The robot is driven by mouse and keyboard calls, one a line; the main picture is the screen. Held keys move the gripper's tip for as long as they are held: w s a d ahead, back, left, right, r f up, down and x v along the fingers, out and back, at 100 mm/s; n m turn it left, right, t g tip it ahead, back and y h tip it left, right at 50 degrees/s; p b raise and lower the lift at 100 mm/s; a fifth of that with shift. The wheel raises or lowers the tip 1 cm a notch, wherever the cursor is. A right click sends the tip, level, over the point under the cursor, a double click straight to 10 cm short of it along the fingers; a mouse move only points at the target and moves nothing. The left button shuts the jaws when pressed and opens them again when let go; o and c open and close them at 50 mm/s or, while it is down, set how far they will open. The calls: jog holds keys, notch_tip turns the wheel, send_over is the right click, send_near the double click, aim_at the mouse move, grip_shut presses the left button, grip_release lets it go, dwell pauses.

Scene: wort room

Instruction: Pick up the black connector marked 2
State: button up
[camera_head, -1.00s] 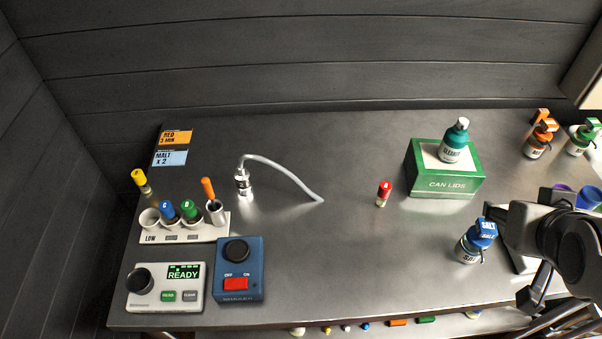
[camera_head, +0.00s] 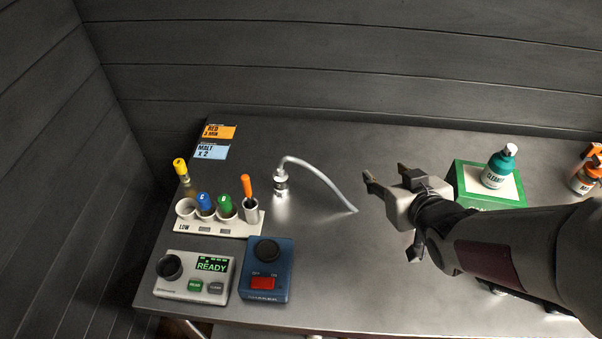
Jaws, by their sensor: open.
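I can make out no black connector marked 2 in the head view. A silver metal fitting (camera_head: 281,184) stands upright on the grey table, with a pale grey hose (camera_head: 322,175) curving from its top to the right and down to the table. My gripper (camera_head: 384,175) is open and appears empty, its fingers pointing left and back. In the picture it is right of the hose and left of the green box. My arm hides much of the table's right side.
A white rack (camera_head: 232,228) with colour-capped vials, a white READY unit (camera_head: 194,277) and a blue switch box (camera_head: 267,271) stand at left. Table (camera_head: 300,125) at back centre is clear.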

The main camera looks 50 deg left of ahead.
jog(key=s+a+f+n+g+y, duration=0.2)
jog(key=s+a+f, duration=0.2)
jog(key=s+a, duration=0.25)
jog(key=n+g+y, duration=0.1)
jog(key=n+g, duration=0.1)
jog(key=g, duration=0.1)
send_near(285, 180)
jog(key=x, duration=0.4)
jog(key=shift+s+a+f, duration=0.1)
jog(key=shift+s+f, duration=0.15)
jog(key=shift+s, duration=0.05)
jog(key=shift+x, duration=1.25)
jog(key=shift+w+a, duration=0.1)
jog(key=shift+x, duration=2.5)
jog(key=shift+w, duration=0.2)
jog(key=shift+r, duration=0.1)
grip_shut()
